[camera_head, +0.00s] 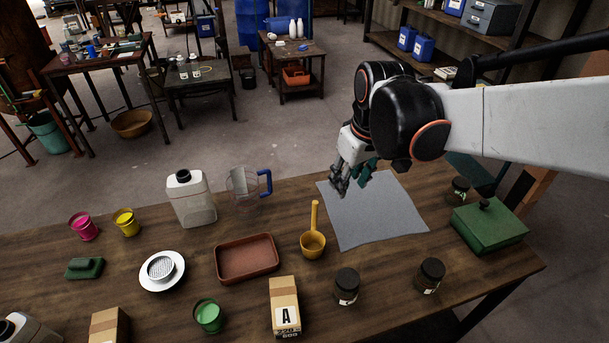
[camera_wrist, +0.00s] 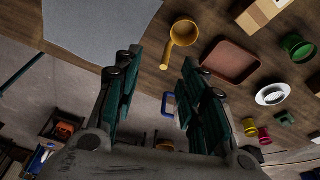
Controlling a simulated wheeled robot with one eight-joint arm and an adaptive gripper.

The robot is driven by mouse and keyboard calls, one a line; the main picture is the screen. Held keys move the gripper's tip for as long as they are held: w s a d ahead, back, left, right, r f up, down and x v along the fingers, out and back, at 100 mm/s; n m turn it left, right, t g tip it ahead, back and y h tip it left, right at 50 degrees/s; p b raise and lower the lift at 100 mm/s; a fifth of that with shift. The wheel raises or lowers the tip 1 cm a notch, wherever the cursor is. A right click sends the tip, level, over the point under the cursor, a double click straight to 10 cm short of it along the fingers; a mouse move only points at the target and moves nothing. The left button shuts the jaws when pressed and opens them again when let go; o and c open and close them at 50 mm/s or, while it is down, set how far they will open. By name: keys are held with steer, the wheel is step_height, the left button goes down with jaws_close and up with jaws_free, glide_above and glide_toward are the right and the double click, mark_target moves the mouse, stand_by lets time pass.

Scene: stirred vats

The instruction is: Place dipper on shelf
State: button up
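The dipper (camera_head: 313,240) is yellow, with a round cup and a straight handle. It stands on the wooden table with its handle pointing away toward the far edge, left of a grey cloth. In the wrist view the dipper (camera_wrist: 180,38) shows ahead of the fingers. My gripper (camera_head: 352,188) hangs above the far left part of the grey cloth, right of the dipper's handle and apart from it. In the wrist view its two green-padded fingers (camera_wrist: 158,65) are spread with nothing between them. A shelf unit (camera_head: 450,22) stands in the back right, holding blue containers.
The grey cloth (camera_head: 375,215) is bare. A brown tray (camera_head: 247,258), a clear jug with a blue handle (camera_head: 243,188), a box marked A (camera_head: 284,305), dark-lidded jars (camera_head: 346,286) and a green box (camera_head: 488,224) surround the dipper.

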mark_target(316, 201)
steer(key=w+a+f+n+g+p, duration=0.1)
steer(key=w+f, duration=0.1)
steer(key=w, duration=0.1)
steer(key=w+a+f+n+g+p, duration=0.1)
steer(key=w+a+f, duration=0.1)
steer(key=w+a+f+n+g+p, duration=0.1)
steer(key=w+a+f, duration=0.1)
steer(key=w+f, duration=0.1)
steer(key=shift+w+a+n, duration=0.2)
steer(key=shift+w+n, duration=0.1)
steer(key=shift+n, duration=0.1)
steer(key=f, duration=0.3)
steer(key=f+b, duration=0.1)
steer(key=f, duration=0.2)
steer(key=f+b, duration=0.1)
steer(key=f, duration=0.1)
steer(key=shift+s+a+f, duration=0.2)
steer(key=shift+a+f, duration=0.1)
steer(key=shift+f, duration=0.1)
steer(key=shift+a+f+b, duration=0.15)
steer(key=shift+f+b, duration=1.2)
steer(key=shift+f, duration=1.3)
steer(key=shift+c, duration=0.6)
jaws_close()
